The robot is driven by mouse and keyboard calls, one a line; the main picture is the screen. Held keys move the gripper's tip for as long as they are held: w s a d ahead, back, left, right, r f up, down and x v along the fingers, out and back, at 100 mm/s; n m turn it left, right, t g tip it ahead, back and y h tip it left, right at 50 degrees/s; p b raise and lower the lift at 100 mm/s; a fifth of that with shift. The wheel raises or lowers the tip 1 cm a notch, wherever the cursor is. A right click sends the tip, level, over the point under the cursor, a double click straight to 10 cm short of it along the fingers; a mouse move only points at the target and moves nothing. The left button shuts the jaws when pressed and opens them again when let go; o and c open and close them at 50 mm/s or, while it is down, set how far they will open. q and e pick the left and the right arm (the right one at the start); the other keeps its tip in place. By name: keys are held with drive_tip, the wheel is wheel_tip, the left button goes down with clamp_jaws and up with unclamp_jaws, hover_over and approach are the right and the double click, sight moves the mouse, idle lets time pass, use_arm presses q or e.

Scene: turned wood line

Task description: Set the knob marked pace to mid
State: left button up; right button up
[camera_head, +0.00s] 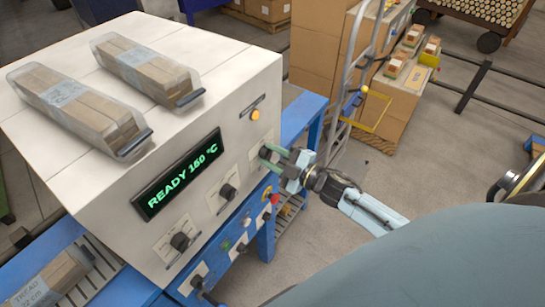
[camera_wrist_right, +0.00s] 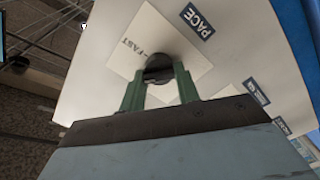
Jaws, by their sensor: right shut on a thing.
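The pace knob (camera_wrist_right: 158,66) is a dark round knob on a white plate, under a dark label reading PACE (camera_wrist_right: 198,21). The word FAST and a short mark are printed beside it. My right gripper (camera_head: 272,154) reaches it from the right, at the right end of the white machine's front (camera_head: 215,125). In the right wrist view its two green fingers (camera_wrist_right: 159,82) are shut on the knob's sides. The knob's pointer and the mid mark cannot be made out. My left gripper is not in view.
An orange lamp (camera_head: 254,114) is above. Wrapped wood bundles (camera_head: 148,68) lie on top. A hand truck (camera_head: 350,75) and cartons (camera_head: 318,50) stand behind.

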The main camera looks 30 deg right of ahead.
drive_tip(key=n+b, duration=0.1)
drive_tip(key=n, duration=0.2)
drive_tip(key=shift+f+n, duration=0.15)
drive_tip(key=shift+n, duration=0.15)
drive_tip(key=shift+n+b, duration=0.7)
drive_tip(key=shift+n, duration=1.1)
drive_tip(key=o, duration=1)
drive_tip(key=b+v, duration=0.1)
drive_tip(key=v, duration=1.2)
drive_tip(key=shift+s+b, duration=0.25)
drive_tip(key=shift+b, duration=0.1)
